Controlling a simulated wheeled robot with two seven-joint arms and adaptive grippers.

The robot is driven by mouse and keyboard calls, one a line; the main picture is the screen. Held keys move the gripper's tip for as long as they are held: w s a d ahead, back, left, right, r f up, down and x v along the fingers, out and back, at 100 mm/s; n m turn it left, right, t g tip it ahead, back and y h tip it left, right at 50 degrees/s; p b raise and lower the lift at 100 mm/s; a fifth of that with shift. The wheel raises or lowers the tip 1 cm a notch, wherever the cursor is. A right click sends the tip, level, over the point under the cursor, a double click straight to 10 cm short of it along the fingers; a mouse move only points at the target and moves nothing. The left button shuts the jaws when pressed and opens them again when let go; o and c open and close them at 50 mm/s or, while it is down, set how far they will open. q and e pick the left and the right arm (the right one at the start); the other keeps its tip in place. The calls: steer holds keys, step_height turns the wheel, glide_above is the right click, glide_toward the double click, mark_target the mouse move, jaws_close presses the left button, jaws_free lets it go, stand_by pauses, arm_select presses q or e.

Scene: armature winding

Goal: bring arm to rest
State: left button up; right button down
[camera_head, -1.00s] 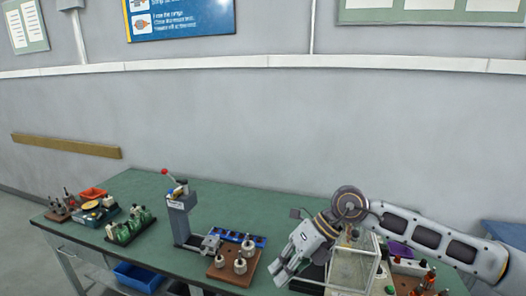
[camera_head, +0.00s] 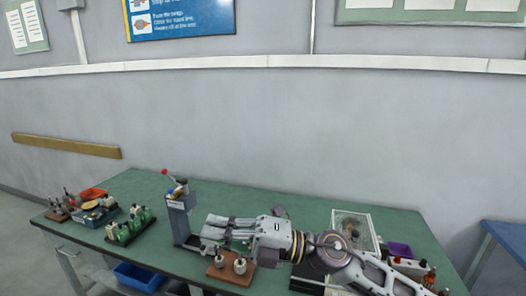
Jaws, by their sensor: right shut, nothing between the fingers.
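My right arm reaches in from the lower right, low over the green bench (camera_head: 300,203). My right gripper (camera_head: 212,234) points left, with its fingers shut and empty. Its fingertips are just right of the grey lever press (camera_head: 180,215), which has a red knob; I cannot tell whether they touch anything. The wooden block with metal spools (camera_head: 232,268) lies just below the fingers in the picture, partly covered by them. The blue strip tray seen earlier is hidden behind the gripper. My left gripper is not in view.
A clear-sided case (camera_head: 352,222) and a purple bin (camera_head: 399,249) stand at the right, close to my arm.

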steer(key=w+d+f+m+t+h, duration=0.2)
steer(key=w+d+m+t+h, duration=0.9)
steer(key=m+t, duration=0.9)
steer(key=s+d+f+m+g+h, duration=0.1)
steer(key=d+f+m+g+h, duration=0.3)
steer(key=d+f+m, duration=0.45)
steer(key=d+f+m+g+h, duration=0.3)
steer(key=d+f+h, duration=0.2)
steer(key=f, duration=0.6)
steer(key=s+d+f+m+g, duration=0.1)
steer(key=s+d+f+g, duration=0.3)
steer(key=s+f, duration=0.55)
steer(key=s+d+f+m+g, duration=0.2)
steer(key=s+d+f+g, duration=0.1)
steer(key=s+f+g, duration=0.55)
steer(key=s+f, duration=0.3)
steer(key=f, duration=1.4)
steer(key=s+f, duration=0.3)
steer(key=f, duration=1.4)
steer(key=s+d+f, duration=0.2)
steer(key=s+f, duration=0.7)
steer(key=s, duration=0.1)
steer(key=s+d+f, duration=0.1)
steer(key=s+f, duration=0.9)
steer(key=s, duration=0.1)
steer(key=shift+s+d+n+h, duration=0.25)
steer(key=shift+d+n+h, duration=0.05)
steer(key=shift+d+n, duration=0.1)
